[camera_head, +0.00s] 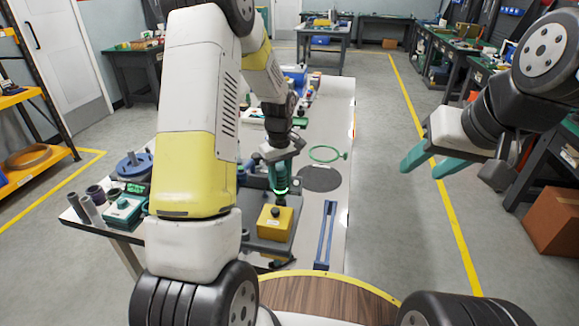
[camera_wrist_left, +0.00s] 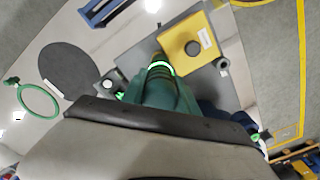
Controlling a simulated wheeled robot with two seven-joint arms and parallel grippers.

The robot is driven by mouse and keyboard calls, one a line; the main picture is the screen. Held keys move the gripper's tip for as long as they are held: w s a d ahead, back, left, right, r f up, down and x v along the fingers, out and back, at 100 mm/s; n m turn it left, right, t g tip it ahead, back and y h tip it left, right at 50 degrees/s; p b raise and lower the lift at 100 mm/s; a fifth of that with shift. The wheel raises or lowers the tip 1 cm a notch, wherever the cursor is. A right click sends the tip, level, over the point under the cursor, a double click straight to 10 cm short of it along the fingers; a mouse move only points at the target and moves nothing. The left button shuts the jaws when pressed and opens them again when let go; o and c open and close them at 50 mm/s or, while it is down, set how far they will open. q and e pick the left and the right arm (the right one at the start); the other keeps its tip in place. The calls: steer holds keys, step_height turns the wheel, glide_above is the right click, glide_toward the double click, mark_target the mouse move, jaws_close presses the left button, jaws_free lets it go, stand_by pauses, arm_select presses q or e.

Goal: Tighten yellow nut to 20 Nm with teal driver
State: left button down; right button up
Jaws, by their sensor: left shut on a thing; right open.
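My left gripper (camera_head: 284,153) is shut on the teal driver (camera_head: 279,178) above the grey fixture plate. In the left wrist view the teal driver (camera_wrist_left: 161,88) points away from the camera and has a bright lit ring. A yellow block (camera_head: 282,228) with a black knob sits just in front of the driver; it also shows in the left wrist view (camera_wrist_left: 178,42). The driver's tip is hard to make out, so I cannot tell whether it touches anything. I cannot pick out a separate yellow nut. My right gripper (camera_head: 433,165) is open and empty, right of the table.
The white table (camera_head: 338,120) holds a dark round mat (camera_head: 321,179), a green ring (camera_head: 326,153) and a blue bar-shaped tool (camera_head: 326,235). A teal device (camera_head: 122,211) and grey cylinders stand at the left end. Open floor lies right of the table.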

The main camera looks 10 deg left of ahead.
mark_target(280, 167)
arm_select(q)
steer(key=shift+r, duration=0.1)
stand_by(0.4)
steer(key=shift+r, duration=2.45)
